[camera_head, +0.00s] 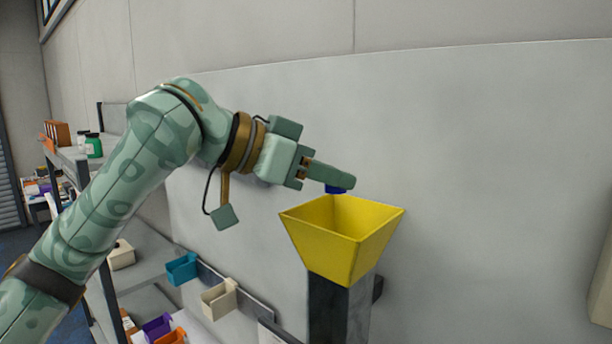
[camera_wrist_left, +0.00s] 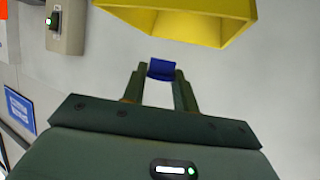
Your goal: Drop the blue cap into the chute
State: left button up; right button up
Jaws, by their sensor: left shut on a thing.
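The blue cap (camera_head: 335,189) shows just under the fingertips of my left gripper (camera_head: 340,178) in the head view. In the left wrist view the blue cap (camera_wrist_left: 161,70) sits between the two fingertips of my left gripper (camera_wrist_left: 160,78), which is shut on it. The yellow chute (camera_head: 342,232) is a square funnel on a dark post. The cap is at the height of its rim or a little above, over the back left part of its mouth as seen from the head. The yellow chute (camera_wrist_left: 190,20) also shows at the top of the left wrist view. My right gripper is not in view.
Small bins, one teal (camera_head: 183,268) and one cream (camera_head: 219,299), hang on a rail at the lower left. A shelf with a green bottle (camera_head: 93,146) stands at the far left. A grey wall panel (camera_head: 480,150) is behind the chute. The space right of the chute looks clear.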

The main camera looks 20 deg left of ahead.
pick_arm(q)
jog(key=shift+w+d+f, duration=0.15)
jog(key=shift+w+d, duration=0.05)
jog(key=shift+w, duration=0.4)
jog(key=o, duration=1)
jog(key=shift+s+a+r, duration=0.25)
jog(key=shift+s+a, duration=0.1)
jog(key=shift+a, duration=0.05)
jog(key=b+v, duration=0.2)
jog(key=v, duration=1.3)
